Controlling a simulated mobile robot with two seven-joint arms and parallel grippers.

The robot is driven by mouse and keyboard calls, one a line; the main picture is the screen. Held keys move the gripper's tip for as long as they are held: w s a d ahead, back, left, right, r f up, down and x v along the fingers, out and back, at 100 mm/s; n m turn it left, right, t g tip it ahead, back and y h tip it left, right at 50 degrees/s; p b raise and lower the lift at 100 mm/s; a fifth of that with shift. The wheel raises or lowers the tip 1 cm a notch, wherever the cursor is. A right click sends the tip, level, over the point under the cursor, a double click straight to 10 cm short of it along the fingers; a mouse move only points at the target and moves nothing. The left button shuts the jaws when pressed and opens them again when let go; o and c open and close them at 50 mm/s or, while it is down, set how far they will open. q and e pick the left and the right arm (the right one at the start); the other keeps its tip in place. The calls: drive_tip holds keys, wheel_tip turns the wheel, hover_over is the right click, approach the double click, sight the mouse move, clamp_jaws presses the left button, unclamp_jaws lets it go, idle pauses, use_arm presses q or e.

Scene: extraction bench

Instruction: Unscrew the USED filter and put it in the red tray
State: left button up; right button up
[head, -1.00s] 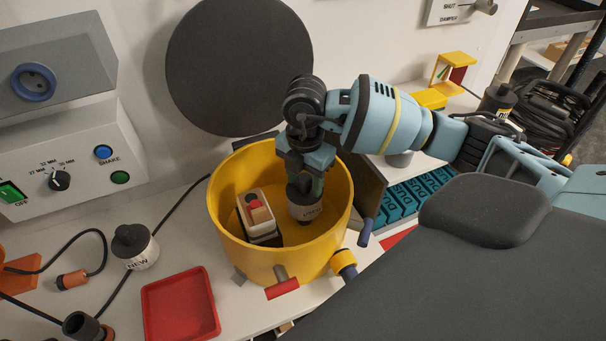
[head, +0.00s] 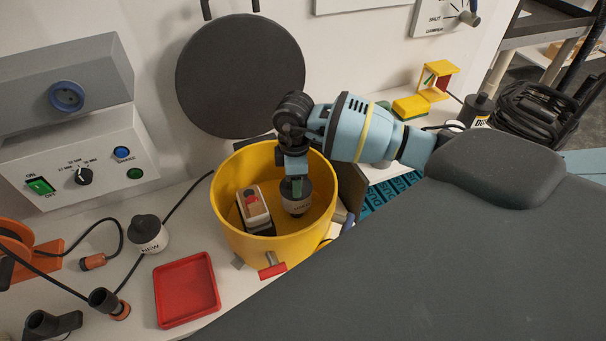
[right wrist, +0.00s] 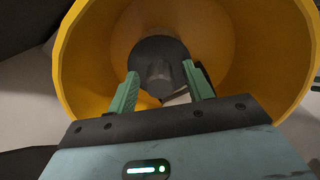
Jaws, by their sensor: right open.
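The used filter (head: 296,205), with a dark top and a pale label band, stands inside the yellow tub (head: 228,215). Its lettering is too small to read now. My right gripper (head: 296,182) reaches down into the tub over the filter's top. In the right wrist view, its two green fingers (right wrist: 163,84) are apart, one on each side of the filter's dark ridged knob (right wrist: 160,76). I cannot tell whether they touch it. The red tray (head: 187,290) lies empty on the bench, left of and in front of the tub. My left gripper is out of view.
A white and grey block with a red part (head: 254,208) stands in the tub beside the filter. A filter marked NEW (head: 148,234) stands behind the red tray. A red-handled clamp (head: 272,270) sticks out at the tub's front. Cables and connectors lie at left.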

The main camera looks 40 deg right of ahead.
drive_tip(key=m+p, duration=0.1)
drive_tip(key=m, duration=0.1)
drive_tip(key=r+m+p, duration=0.1)
drive_tip(key=m, duration=0.1)
drive_tip(key=shift+w+a+r+p, duration=0.15)
drive_tip(key=shift+p, duration=0.2)
drive_tip(key=shift+a+f, duration=0.1)
drive_tip(key=shift+f, duration=0.35)
drive_tip(key=shift+f+m+b, duration=0.2)
drive_tip(key=shift+m+b, duration=0.1)
drive_tip(key=shift+m, duration=0.1)
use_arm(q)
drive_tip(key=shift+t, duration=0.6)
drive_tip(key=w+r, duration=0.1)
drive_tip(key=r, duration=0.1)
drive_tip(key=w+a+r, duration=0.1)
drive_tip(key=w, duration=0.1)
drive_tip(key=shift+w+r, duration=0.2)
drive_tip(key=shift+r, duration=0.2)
use_arm(e)
drive_tip(key=shift+s+d, duration=0.2)
drive_tip(key=shift+d, duration=0.05)
